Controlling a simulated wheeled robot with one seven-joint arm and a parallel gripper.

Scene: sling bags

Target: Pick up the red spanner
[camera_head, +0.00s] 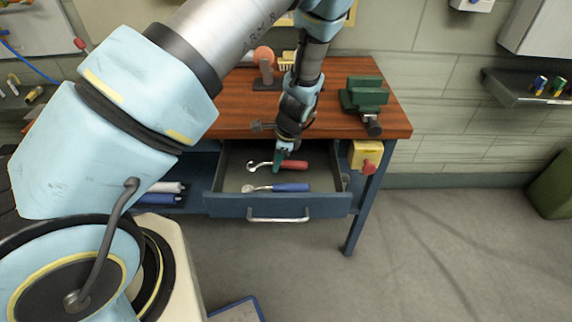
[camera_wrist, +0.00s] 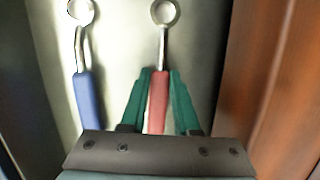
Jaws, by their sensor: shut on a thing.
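The red spanner (camera_head: 293,165) lies in the open drawer (camera_head: 240,160), with its silver ring end to the left in the head view. It also shows in the wrist view (camera_wrist: 158,95), its ring end pointing up. My gripper (camera_head: 281,157) reaches down into the drawer at the spanner. In the wrist view its green fingers (camera_wrist: 160,80) stand on either side of the red handle, shut on it. Whether the spanner is clear of the drawer floor I cannot tell. The lower part of the handle is hidden by the gripper body.
A blue spanner (camera_head: 289,187) lies in the drawer nearer its front, apart from the red one. The wooden benchtop (camera_head: 395,115) overhangs behind, with a green vise (camera_head: 364,95) on it. A yellow box with a red knob (camera_head: 367,157) is right of the drawer.

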